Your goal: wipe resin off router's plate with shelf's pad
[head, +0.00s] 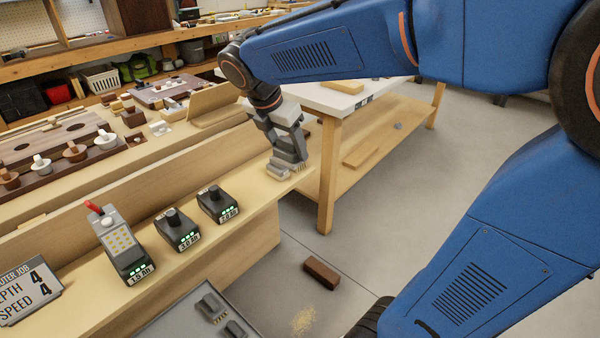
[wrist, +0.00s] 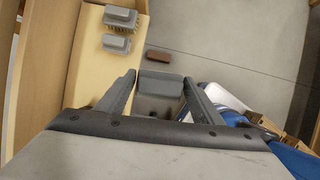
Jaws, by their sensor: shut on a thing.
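My gripper (head: 290,160) is over the far end of the pale shelf (head: 255,190). In the wrist view my gripper (wrist: 159,80) has a grey block (wrist: 160,84) spanning the gap between its fingers. The block's underside is hidden, so I cannot tell its working face. Two other grey-backed blocks lie on the shelf end: one with tan bristles (wrist: 121,17) and one with a paler base (wrist: 116,43). They also show close to the gripper in the head view. I cannot make out the router's plate or any resin.
Several black battery-like units (head: 176,231) stand along the shelf, beside a job sign (head: 28,287). A grey tray (head: 172,318) holds grey blocks below. A brown block (head: 321,272) lies on the floor. A white-topped table (head: 330,99) stands behind the gripper.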

